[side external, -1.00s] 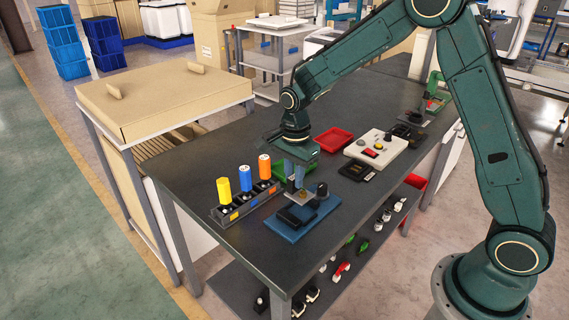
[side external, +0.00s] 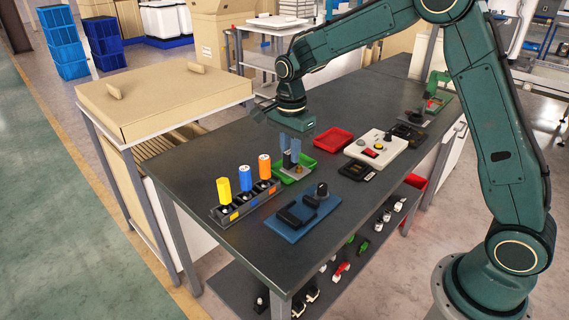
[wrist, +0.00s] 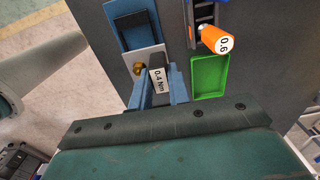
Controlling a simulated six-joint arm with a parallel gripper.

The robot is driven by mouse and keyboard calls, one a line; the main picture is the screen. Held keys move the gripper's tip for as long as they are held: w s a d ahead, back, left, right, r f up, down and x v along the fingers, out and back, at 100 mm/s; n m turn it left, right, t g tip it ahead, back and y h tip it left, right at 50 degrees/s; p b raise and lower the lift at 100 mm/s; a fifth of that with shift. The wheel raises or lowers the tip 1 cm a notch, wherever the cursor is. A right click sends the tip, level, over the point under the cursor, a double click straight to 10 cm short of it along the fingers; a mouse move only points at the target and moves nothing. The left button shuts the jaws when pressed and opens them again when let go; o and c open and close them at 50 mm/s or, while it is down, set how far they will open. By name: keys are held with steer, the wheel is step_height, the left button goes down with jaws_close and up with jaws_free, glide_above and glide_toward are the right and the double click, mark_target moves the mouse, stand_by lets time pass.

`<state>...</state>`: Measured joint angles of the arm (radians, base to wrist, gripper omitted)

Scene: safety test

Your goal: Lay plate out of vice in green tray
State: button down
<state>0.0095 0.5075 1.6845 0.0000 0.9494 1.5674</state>
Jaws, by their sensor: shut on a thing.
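My gripper (side external: 290,160) is shut on the plate (wrist: 152,56), a light grey piece with a brass knob. The plate is raised clear of the vice (side external: 290,228), a blue base with a black jaw and black knob. The green tray (side external: 307,164) lies behind the gripper in the side view, partly hidden. In the wrist view the tray (wrist: 209,76) looks empty and lies right of the plate, while the vice base (wrist: 128,38) shows beyond it.
A rack (side external: 246,204) with yellow, blue and orange drivers stands left of the vice; the orange driver (wrist: 217,39) is close to the green tray. A red tray (side external: 333,138) and a white control box (side external: 376,147) stand to the right. Bare dark bench lies behind the rack.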

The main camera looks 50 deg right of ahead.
steer(key=w+d, duration=1.3)
steer(key=d, duration=0.1)
steer(key=shift+s+a+f, duration=0.1)
steer(key=shift+a+f, duration=0.05)
steer(key=shift+f, duration=1.15)
steer(key=shift+s+a+f, duration=0.1)
steer(key=shift+a+f, duration=0.05)
steer(key=shift+f, duration=1.15)
steer(key=shift+f, duration=0.2)
steer(key=shift+f, duration=2.5)
steer(key=shift+f, duration=0.95)
steer(key=c, duration=1.3)
jaws_free()
steer(key=shift+o, duration=0.2)
steer(key=shift+r, duration=0.15)
